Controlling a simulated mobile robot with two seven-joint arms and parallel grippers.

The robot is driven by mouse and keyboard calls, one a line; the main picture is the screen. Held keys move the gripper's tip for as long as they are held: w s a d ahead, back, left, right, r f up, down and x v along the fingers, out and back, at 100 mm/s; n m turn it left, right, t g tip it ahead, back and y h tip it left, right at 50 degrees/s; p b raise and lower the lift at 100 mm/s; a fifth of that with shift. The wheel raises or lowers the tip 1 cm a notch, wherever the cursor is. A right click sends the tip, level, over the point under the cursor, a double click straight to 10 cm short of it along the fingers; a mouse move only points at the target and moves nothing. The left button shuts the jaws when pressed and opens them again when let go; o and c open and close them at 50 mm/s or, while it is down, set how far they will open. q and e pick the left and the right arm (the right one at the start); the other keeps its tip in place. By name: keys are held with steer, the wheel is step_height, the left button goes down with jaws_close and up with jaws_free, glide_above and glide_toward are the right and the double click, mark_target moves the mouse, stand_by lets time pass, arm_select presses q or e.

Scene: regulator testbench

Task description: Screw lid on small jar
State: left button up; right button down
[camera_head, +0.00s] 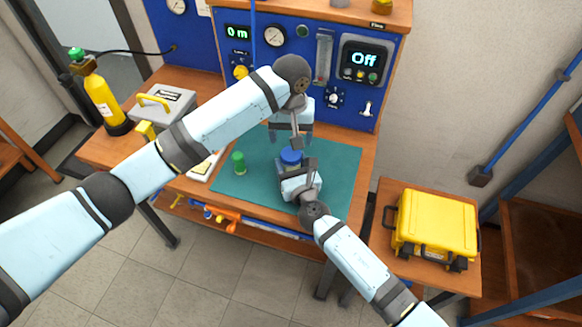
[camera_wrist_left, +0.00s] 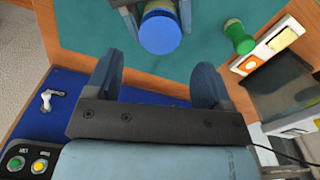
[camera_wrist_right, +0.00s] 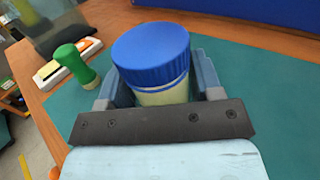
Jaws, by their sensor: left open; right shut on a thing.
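The small jar (camera_wrist_right: 160,96) stands upright with a ribbed blue lid (camera_wrist_right: 152,52) on its top. A thin pale gap shows under the lid's rim in the right wrist view. My right gripper (camera_wrist_right: 160,90) is shut on the jar's body, one finger on each side. The blue lid also shows in the head view (camera_head: 291,156) and in the left wrist view (camera_wrist_left: 160,31). My left gripper (camera_wrist_left: 160,85) is open and empty, its fingers apart and clear of the lid. In the head view the left gripper (camera_head: 294,138) is above and behind the jar, partly hidden by its own arm.
A green mat (camera_head: 335,165) covers the bench middle and is mostly clear. A green-topped object (camera_head: 238,163) stands left of the jar. A blue instrument panel (camera_head: 300,75) rises behind. A yellow case (camera_head: 435,225) sits on a side table at right.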

mark_target(291, 154)
arm_select(q)
steer(key=shift+r+n, duration=0.9)
steer(key=shift+r, duration=0.05)
steer(key=shift+f, duration=4)
steer(key=c, duration=0.9)
steer(key=m, duration=0.3)
